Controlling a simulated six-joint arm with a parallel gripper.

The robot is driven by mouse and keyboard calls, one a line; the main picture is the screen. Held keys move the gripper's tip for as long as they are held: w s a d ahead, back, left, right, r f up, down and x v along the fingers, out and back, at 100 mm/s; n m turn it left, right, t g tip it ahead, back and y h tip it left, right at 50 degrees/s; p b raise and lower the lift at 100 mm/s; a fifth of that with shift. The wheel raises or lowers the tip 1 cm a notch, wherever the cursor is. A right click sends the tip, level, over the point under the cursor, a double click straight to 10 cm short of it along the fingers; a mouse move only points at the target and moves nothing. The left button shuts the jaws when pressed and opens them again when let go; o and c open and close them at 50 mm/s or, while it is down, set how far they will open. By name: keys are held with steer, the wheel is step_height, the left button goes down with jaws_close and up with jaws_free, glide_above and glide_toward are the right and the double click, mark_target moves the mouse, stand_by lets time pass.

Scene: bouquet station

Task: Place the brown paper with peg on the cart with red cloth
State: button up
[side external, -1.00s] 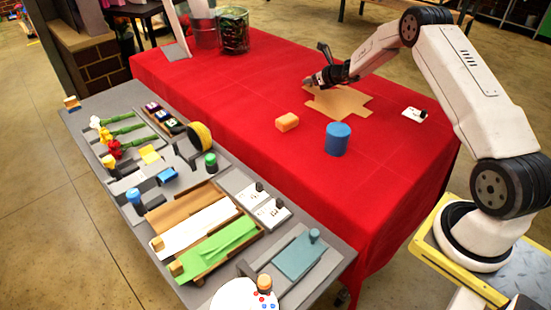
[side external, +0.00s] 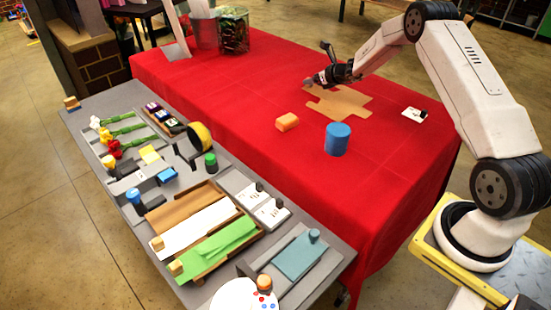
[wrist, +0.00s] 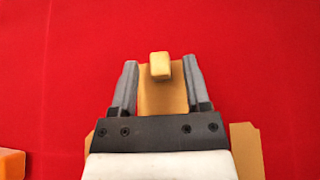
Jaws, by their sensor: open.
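The brown paper (side external: 340,103) lies flat on the red cloth of the cart (side external: 258,95), toward its back right. In the wrist view the paper (wrist: 163,98) shows between my fingers, with a light wooden peg (wrist: 160,66) standing at its far end. In the wrist view my gripper (wrist: 161,70) is open, with one finger on each side of the peg and a gap to it on both sides. In the side view my gripper (side external: 312,80) is low over the far left end of the paper and hides the peg.
An orange block (side external: 287,122), a blue cylinder (side external: 338,139) and a white card with a black peg (side external: 414,114) stand on the red cloth. A glass vase (side external: 233,32) is at the back. The grey tray table (side external: 84,132) at the left holds several pegged pieces.

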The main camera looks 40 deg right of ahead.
steer(key=shift+v, duration=5.4)
steer(key=shift+f, duration=0.1)
